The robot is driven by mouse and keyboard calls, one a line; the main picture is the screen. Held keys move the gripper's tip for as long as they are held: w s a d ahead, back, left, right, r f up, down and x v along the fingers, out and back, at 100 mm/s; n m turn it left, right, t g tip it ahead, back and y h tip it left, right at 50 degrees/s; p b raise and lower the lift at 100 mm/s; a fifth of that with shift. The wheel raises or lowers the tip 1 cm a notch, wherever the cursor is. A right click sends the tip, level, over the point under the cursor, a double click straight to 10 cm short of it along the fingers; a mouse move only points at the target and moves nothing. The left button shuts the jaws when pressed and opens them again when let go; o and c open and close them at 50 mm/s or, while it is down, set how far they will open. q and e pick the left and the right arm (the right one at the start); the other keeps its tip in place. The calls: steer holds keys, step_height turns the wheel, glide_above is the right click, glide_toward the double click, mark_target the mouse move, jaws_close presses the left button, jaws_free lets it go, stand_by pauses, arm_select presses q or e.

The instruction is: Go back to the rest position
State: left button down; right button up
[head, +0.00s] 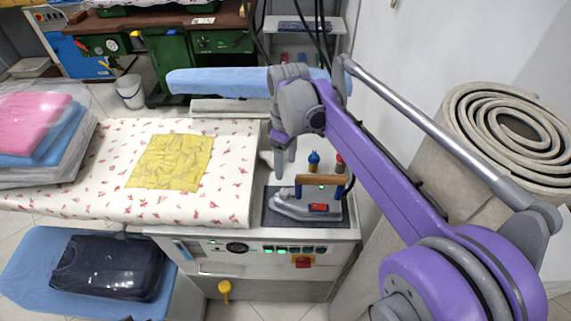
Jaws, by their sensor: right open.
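My right arm reaches in from the lower right, and my right gripper (284,158) points down over the right end of the ironing table (228,205). The gripper is open and nothing shows in it. It is just above and left of the iron (305,207), which has a wooden handle and stands on a dark pad; I cannot tell whether they touch. A wrinkled yellow cloth (168,162) lies flat on the table's floral cover, left of the gripper and apart from it. My left gripper is not in view.
Folded pink and blue items in clear plastic (38,125) sit at the table's left. A dark folded garment (108,266) lies on a blue board in front. A blue sleeve board (215,82) is behind. A rolled carpet (455,135) stands at right. A white bucket (130,92) is on the floor.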

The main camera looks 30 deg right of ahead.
stand_by(0.3)
steer(key=s+a+f+m+t, duration=0.3)
steer(key=s+a+f, duration=0.1)
steer(key=s, duration=0.3)
steer(key=s+a+f+m+t+p, duration=0.1)
steer(key=s+a+f+m+t, duration=0.1)
steer(key=s+f, duration=0.3)
steer(key=s+a+m, duration=0.1)
steer(key=s, duration=0.2)
steer(key=shift+s+a+f+t+h, duration=0.25)
steer(key=shift+s+a+t+h, duration=0.05)
steer(key=shift+a+t, duration=0.1)
